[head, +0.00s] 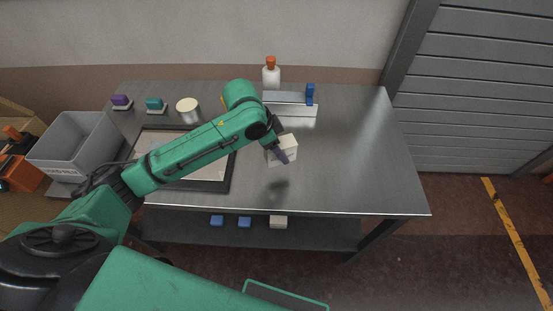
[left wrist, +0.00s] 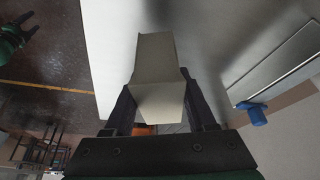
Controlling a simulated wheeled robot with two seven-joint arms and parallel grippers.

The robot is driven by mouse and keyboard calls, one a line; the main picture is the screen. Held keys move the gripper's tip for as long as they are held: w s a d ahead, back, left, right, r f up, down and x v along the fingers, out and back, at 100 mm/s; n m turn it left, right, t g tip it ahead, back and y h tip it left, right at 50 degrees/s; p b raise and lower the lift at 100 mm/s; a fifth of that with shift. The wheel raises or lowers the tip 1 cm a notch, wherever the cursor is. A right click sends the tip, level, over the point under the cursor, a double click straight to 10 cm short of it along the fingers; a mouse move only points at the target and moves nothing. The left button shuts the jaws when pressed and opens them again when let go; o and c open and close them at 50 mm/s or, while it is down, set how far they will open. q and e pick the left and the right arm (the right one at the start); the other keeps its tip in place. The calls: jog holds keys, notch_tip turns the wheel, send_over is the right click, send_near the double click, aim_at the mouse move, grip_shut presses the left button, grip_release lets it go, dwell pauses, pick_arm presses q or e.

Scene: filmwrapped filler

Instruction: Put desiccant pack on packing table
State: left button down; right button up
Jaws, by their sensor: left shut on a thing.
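The desiccant pack (head: 287,147), a pale off-white block, is held over the middle right of the grey metal packing table (head: 355,150). My left gripper (head: 281,154) is shut on it. In the left wrist view the pack (left wrist: 158,90) sits between the two dark fingers, with the table top (left wrist: 205,40) beyond. A shadow lies on the table just below it; it seems a little above the surface, but contact cannot be told. My right gripper (left wrist: 27,24) shows small at the upper left of the left wrist view, its fingers apart and empty.
A black-framed mat (head: 222,187), a grey bin (head: 75,145) and a round cream-lidded container (head: 188,107) are left. A white bottle (head: 271,75) and a metal rack (head: 290,110) with a blue clip (head: 310,92) stand behind. The table's right side is clear. Small blocks (head: 245,222) lie on the lower shelf.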

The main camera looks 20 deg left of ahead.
pick_arm(q)
jog(key=f, duration=0.7)
jog(key=shift+w, duration=0.35)
jog(key=shift+f, duration=0.4)
jog(key=shift+c, duration=1.1)
grip_release()
pick_arm(e)
jog(key=shift+w+a+r, duration=0.15)
jog(key=shift+w, duration=0.5)
jog(key=shift+w+a+r, duration=0.1)
jog(key=shift+w, duration=0.5)
pick_arm(q)
jog(key=v, duration=1.2)
pick_arm(e)
jog(key=shift+w+f, duration=0.1)
jog(key=shift+w, duration=0.1)
jog(key=shift+d, duration=0.1)
